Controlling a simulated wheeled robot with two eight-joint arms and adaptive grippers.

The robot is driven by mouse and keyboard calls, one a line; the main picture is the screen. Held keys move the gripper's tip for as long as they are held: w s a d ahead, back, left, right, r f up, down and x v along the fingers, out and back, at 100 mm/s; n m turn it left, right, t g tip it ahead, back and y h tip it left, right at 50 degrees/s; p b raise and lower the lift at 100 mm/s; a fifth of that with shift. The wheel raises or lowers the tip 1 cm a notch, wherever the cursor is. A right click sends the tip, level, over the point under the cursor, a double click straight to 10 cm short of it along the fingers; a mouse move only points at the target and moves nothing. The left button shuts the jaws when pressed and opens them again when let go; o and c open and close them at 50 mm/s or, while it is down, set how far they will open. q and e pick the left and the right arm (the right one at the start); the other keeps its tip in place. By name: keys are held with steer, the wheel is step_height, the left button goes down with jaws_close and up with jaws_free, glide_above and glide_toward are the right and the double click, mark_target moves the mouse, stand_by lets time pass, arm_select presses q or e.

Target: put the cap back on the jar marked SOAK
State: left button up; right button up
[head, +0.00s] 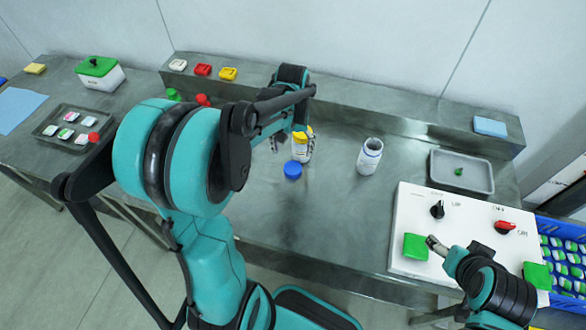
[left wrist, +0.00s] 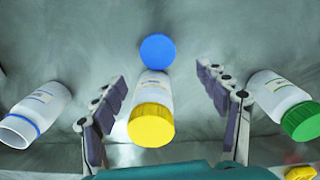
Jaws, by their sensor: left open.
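The open jar (head: 369,158) stands uncapped right of my left gripper; it also shows at left in the left wrist view (left wrist: 36,112). A blue cap (head: 293,170) lies loose on the bench, in front of a white jar with a yellow cap (head: 301,146). The blue cap also shows in the left wrist view (left wrist: 157,50). My left gripper (head: 292,139) is open, its fingers on either side of the yellow-capped jar. I cannot read SOAK on any jar. My right gripper (head: 436,245) is over the white panel; its jaws are unclear.
A green-capped jar (left wrist: 285,105) stands beside the left gripper. A grey tray (head: 480,180) holds a small green thing. A white panel (head: 465,212) has knobs and green pads. Left are a tray of tabs (head: 48,128) and a green-lidded box (head: 100,78). Bench front is clear.

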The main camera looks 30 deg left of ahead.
mark_target(293, 167)
arm_select(q)
steer(key=shift+f+b, duration=0.45)
steer(key=shift+f, duration=0.8)
arm_select(e)
steer(key=shift+f, duration=0.5)
arm_select(q)
steer(key=shift+f, duration=0.1)
steer(key=f+b, duration=0.1)
steer(key=f, duration=0.1)
steer(key=f+b, duration=0.1)
steer(key=f, duration=0.2)
steer(key=shift+s+d+b, duration=0.15)
steer(key=shift+d+b, duration=0.05)
steer(key=shift+b, duration=0.2)
arm_select(e)
step_height(293, 167, down, 3)
steer(key=shift+r, duration=0.15)
steer(key=shift+r, duration=0.1)
arm_select(q)
steer(key=c, duration=0.9)
